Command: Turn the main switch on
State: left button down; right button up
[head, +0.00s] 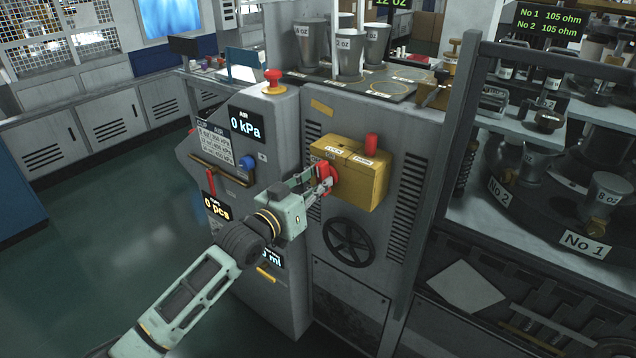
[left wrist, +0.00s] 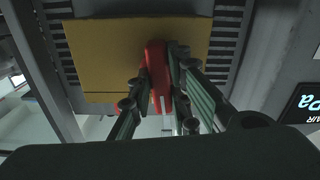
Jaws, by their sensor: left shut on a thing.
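The main switch is a red rotary handle (head: 327,176) on the front of a yellow box (head: 362,181) mounted on the grey machine cabinet. My left gripper (head: 320,181) is at the box front with its fingers shut on the red handle. In the left wrist view, the red handle (left wrist: 158,78) lies between the two fingers, in front of the yellow box face (left wrist: 105,50). The fingers hide part of the handle, and its on or off marking cannot be read. My right gripper is not in view.
A red knob (head: 371,144) stands on the yellow box. A black handwheel (head: 349,242) is below it. A red emergency button (head: 273,80) tops the panel to the left, with an AIR display (head: 247,126) reading 0 kPa. Metal cups (head: 348,52) stand on top of the machine.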

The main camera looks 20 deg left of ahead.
pick_arm(q)
jog(key=shift+m, duration=0.6)
jog(key=shift+f, duration=0.1)
jog(key=c, duration=1.6)
grip_release()
jog(key=shift+c, duration=0.2)
jog(key=shift+s, duration=0.1)
jog(key=v, duration=1.2)
